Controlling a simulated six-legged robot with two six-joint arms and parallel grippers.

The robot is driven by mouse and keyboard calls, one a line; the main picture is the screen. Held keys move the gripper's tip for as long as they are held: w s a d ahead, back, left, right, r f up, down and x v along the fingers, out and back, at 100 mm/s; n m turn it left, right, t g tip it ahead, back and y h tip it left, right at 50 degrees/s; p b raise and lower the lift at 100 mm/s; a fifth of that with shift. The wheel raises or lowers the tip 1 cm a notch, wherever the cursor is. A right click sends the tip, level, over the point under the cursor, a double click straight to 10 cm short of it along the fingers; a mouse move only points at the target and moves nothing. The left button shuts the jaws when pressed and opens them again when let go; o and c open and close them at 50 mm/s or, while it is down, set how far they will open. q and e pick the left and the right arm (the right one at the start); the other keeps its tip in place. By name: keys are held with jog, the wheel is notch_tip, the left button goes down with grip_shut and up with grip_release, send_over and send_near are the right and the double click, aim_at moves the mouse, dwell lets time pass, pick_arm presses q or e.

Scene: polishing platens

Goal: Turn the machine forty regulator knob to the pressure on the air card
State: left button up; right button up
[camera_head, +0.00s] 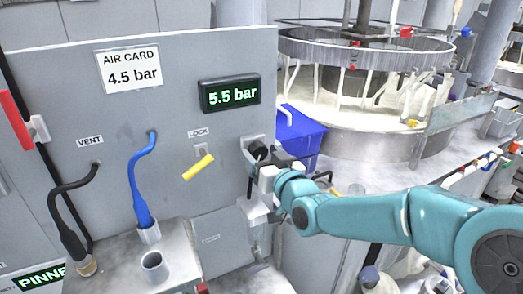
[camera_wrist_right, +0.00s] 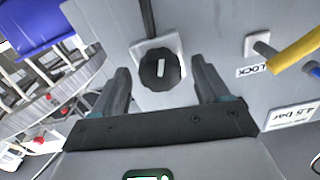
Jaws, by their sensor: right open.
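The black regulator knob (camera_wrist_right: 161,69) sits on a pale square plate on the grey panel, its white mark nearly upright in the wrist view. It also shows in the head view (camera_head: 257,150), partly covered by my gripper. My right gripper (camera_wrist_right: 163,76) is open, with one finger on each side of the knob; I cannot tell whether they touch it. The air card (camera_head: 132,71) reads 4.5 bar. The green display (camera_head: 230,94) reads 5.5 bar. My left gripper is in neither view.
Left of the knob is a yellow lever (camera_head: 198,167) under a LOCK label. A blue hose (camera_head: 139,185) and a black hose (camera_head: 65,215) hang further left. A blue bin (camera_head: 304,139) and a round polishing machine (camera_head: 365,48) stand to the right.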

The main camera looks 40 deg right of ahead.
jog(key=shift+w, duration=0.15)
jog(key=shift+c, duration=0.2)
jog(key=c, duration=1)
